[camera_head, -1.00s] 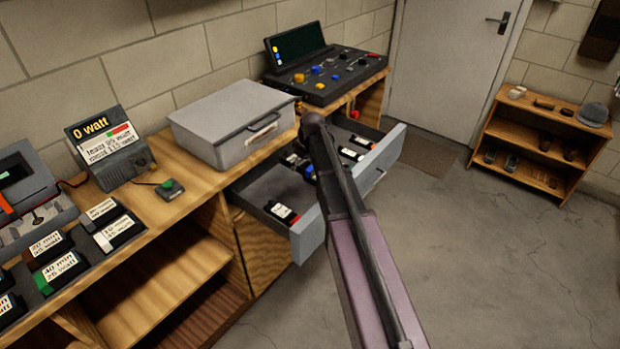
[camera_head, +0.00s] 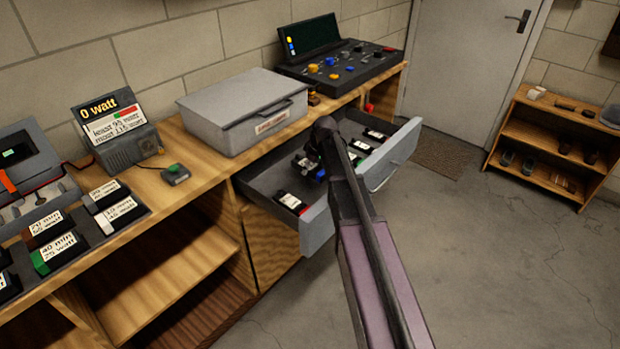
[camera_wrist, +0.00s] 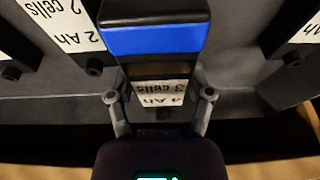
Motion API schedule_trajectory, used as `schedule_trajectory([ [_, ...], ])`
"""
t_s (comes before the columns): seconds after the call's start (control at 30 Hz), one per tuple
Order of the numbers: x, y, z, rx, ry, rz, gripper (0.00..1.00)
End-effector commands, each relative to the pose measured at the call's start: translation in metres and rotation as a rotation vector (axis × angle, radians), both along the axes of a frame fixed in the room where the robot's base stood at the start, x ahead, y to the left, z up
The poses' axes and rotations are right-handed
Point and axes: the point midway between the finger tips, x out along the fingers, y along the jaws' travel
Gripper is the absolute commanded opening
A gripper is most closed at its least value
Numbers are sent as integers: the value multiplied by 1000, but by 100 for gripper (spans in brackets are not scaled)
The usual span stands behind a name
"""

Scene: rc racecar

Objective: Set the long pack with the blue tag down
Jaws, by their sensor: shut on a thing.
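The long pack with the blue tag (camera_wrist: 152,40) fills the middle of the wrist view. It has a dark body, a bright blue band and a white label reading 4 Ah, 3 cells. My gripper (camera_wrist: 160,98) is shut on it, with one finger on each side of the label end. In the head view, my arm hides most of the gripper and pack over the open drawer (camera_head: 318,232). Whether the pack touches the drawer floor cannot be told.
In the wrist view, a 2 Ah, 2 cells pack (camera_wrist: 72,22) lies left and another pack (camera_wrist: 308,32) lies right. In the head view, a black-and-white pack (camera_head: 291,203) lies at the drawer's near end. A grey case (camera_head: 240,108) stands on the bench above.

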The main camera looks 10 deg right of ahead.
Motion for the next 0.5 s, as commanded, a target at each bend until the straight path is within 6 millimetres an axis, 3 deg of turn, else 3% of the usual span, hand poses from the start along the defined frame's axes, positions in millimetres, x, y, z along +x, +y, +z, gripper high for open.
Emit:
schedule_trajectory([
  [0.27,0,1,-1,0,0,1,6],
  [0.5,0,1,-16,0,0,1,6],
])
